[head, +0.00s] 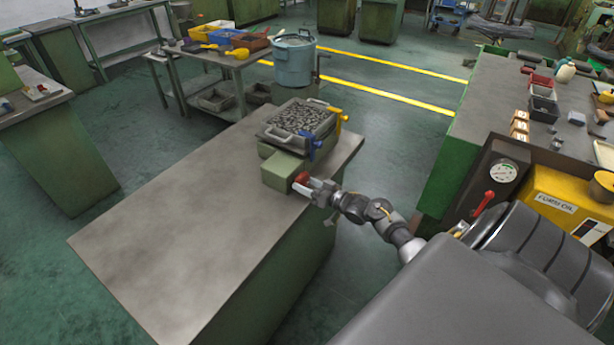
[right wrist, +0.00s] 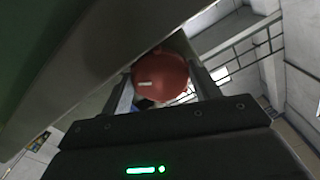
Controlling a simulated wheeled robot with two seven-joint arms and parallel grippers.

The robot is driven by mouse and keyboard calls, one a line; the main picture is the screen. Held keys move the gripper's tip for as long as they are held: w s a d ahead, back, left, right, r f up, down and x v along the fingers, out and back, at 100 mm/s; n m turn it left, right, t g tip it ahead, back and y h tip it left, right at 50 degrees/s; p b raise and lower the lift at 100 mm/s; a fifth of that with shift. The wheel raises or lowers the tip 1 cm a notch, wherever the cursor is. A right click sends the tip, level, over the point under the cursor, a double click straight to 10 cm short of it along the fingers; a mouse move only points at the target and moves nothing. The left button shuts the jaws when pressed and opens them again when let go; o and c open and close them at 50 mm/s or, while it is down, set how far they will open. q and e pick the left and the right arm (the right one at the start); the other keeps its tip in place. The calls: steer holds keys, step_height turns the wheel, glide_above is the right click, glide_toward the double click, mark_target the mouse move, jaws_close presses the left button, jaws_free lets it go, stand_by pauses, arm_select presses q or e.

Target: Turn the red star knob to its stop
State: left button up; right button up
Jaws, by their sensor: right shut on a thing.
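The red star knob (head: 302,179) sits on the front of a green block (head: 282,171) at the bench's right edge. My right gripper (head: 312,186) reaches it from the right and is shut on it. In the right wrist view the knob (right wrist: 160,78) shows as a round red face with a short pale mark, between the two fingers of my right gripper (right wrist: 160,90). The knob's far side is hidden. My left gripper is not in view.
A tray of small metal parts (head: 300,120) sits on the machine behind the block, with blue (head: 316,147) and yellow clamps beside it. The grey bench top (head: 190,210) is clear to the left.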

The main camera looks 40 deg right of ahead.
stand_by(0.3)
steer(key=o, duration=1)
steer(key=b+v, duration=0.2)
steer(key=v, duration=0.9)
steer(key=shift+w, duration=0.1)
